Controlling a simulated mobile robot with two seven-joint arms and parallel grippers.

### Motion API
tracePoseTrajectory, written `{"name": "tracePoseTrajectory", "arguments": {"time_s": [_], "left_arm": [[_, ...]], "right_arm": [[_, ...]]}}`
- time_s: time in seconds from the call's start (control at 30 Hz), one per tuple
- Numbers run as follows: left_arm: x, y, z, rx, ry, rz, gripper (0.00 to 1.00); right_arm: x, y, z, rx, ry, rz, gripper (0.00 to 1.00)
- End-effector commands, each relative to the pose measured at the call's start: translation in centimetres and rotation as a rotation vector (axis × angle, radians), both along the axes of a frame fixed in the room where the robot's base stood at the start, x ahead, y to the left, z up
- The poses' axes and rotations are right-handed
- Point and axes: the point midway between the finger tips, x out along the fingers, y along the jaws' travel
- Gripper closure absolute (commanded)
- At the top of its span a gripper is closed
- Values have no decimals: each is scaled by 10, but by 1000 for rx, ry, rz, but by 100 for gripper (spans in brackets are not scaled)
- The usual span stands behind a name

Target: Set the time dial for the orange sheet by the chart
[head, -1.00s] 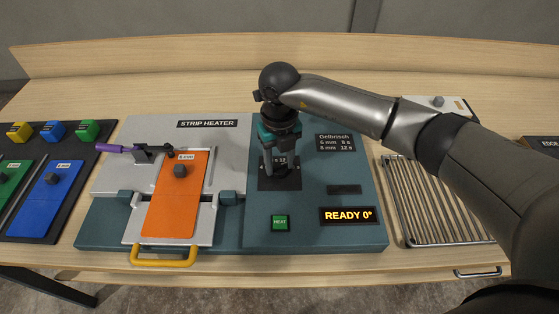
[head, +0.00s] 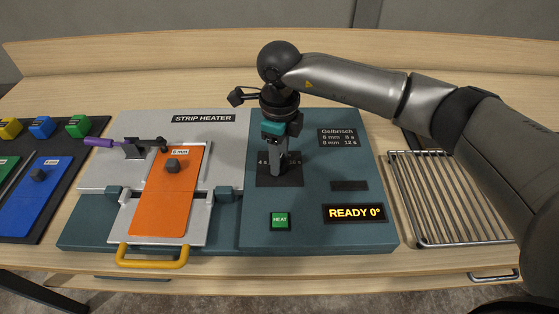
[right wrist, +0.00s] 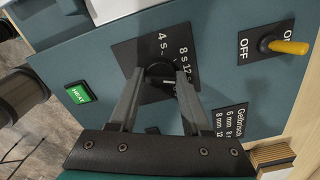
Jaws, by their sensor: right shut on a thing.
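The orange sheet (head: 165,205) lies on the strip heater's plate, with a dark knob and a small thickness tag (head: 180,147) that looks like 6 mm but is hard to read. The chart (head: 337,138) seems to read 6 mm 8 s and 8 mm 12 s. My right gripper (head: 278,172) points down over the dial plate (head: 264,181). In the right wrist view its fingers are shut on the dark time dial (right wrist: 160,72). My left gripper is not in view.
The green HEAT button (head: 280,221) and the READY 0° display (head: 354,213) are near the front. A toggle with a yellow lever (right wrist: 288,47) shows by OFF. A wire rack (head: 450,197) stands right; a purple-handled clamp (head: 100,142) and colored sheets are left.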

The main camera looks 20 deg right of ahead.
Motion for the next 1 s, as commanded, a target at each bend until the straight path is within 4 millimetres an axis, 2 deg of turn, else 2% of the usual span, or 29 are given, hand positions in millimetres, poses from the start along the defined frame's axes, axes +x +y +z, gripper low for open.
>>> {"name": "tracePoseTrajectory", "arguments": {"time_s": [0.1, 0.6, 1.0], "left_arm": [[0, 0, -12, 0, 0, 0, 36], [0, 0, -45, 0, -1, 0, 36], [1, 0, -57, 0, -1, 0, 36]], "right_arm": [[1, 0, -2, 1, -4, 110, 100], [1, 0, -1, 0, -3, 551, 100], [1, 0, 0, 1, -3, 742, 100]]}}
